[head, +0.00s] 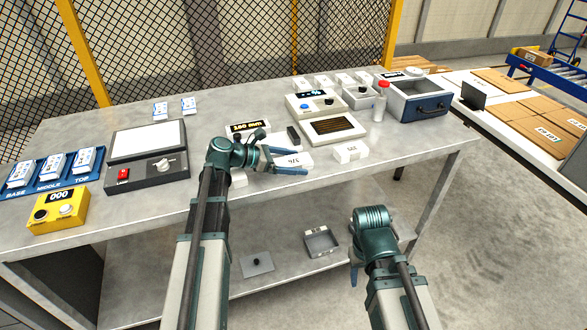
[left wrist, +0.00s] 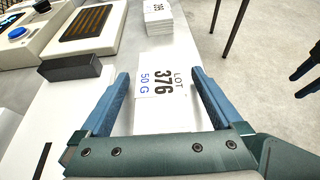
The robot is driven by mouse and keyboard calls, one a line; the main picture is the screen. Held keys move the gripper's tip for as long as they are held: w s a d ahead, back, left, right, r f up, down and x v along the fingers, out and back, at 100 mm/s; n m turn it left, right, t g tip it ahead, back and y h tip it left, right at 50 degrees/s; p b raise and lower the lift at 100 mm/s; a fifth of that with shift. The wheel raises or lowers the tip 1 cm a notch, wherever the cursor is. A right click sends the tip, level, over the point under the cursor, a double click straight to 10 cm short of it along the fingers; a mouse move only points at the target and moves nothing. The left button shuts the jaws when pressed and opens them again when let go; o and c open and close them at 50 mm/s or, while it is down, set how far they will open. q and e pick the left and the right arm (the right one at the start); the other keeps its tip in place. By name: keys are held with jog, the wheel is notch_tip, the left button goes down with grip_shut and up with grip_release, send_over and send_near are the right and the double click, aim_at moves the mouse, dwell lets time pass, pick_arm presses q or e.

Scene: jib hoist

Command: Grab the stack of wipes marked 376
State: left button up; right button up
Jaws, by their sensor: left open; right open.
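The stack of wipes marked 376 (head: 288,158) is a low white block on the near part of the grey bench in the head view. In the left wrist view its top (left wrist: 160,85) reads "LOT 376 50 G". My left gripper (head: 303,161) is open, with one blue finger on each side of the stack. In the left wrist view the gripper (left wrist: 160,72) shows gaps between both fingers and the stack, whose near end is hidden by the gripper body. My right gripper (head: 355,268) is open and empty in front of the bench, mostly hidden behind its wrist.
Another white stack (head: 350,152) stands to the right, also in the left wrist view (left wrist: 158,16). A dark block (head: 293,136) and a device with a brown slotted plate (head: 334,128) lie behind. A yellow box (head: 58,212) sits at left. The bench's front edge is close.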

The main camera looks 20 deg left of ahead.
pick_arm(q)
jog(key=c, duration=1.5)
jog(key=shift+r, duration=0.1)
